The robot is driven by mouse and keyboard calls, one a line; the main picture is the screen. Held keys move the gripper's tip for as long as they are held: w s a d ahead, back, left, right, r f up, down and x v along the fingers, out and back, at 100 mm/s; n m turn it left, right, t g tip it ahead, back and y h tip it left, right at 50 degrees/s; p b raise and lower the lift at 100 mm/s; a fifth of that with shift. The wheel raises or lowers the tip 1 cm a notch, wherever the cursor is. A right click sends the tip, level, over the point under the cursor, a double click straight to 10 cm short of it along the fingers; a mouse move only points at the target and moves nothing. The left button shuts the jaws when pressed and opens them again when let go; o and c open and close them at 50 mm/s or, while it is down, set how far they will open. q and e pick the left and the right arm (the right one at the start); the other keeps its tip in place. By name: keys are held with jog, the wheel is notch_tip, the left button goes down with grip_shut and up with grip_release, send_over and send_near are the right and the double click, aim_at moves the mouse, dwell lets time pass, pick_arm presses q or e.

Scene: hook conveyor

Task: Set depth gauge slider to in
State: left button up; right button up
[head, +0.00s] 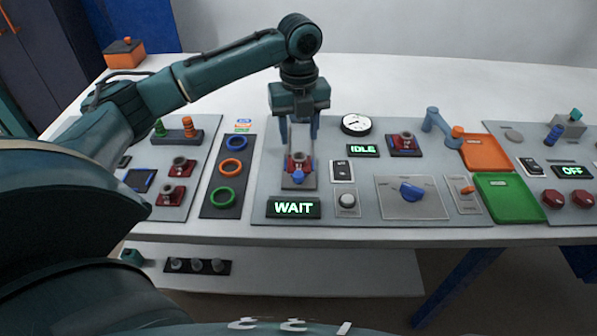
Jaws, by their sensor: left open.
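My left gripper (299,132) points down at the middle of the sloped console, its two fingers apart with nothing seen between them. Below and in front of it is a grey fixture (298,184). A red block with a dark round top (300,162) sits in that fixture, with a blue knob (298,177) at its front. The fingertips are near the back of the fixture; I cannot tell whether they touch it. No label names the depth gauge, so I cannot tell for sure which part is its slider. My right gripper is not in view.
A "WAIT" display (293,208) is in front of the fixture, and an "IDLE" display (363,150) and round dial (356,124) are to its right. A blue knob plate (412,198), orange tray (487,153) and green tray (508,197) lie farther right.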

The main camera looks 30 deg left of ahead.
aim_at(299, 174)
pick_arm(q)
notch_tip(299, 174, down, 13)
jog(key=shift+a, duration=0.1)
dwell(0.4)
jog(key=shift+c, duration=0.5)
grip_shut()
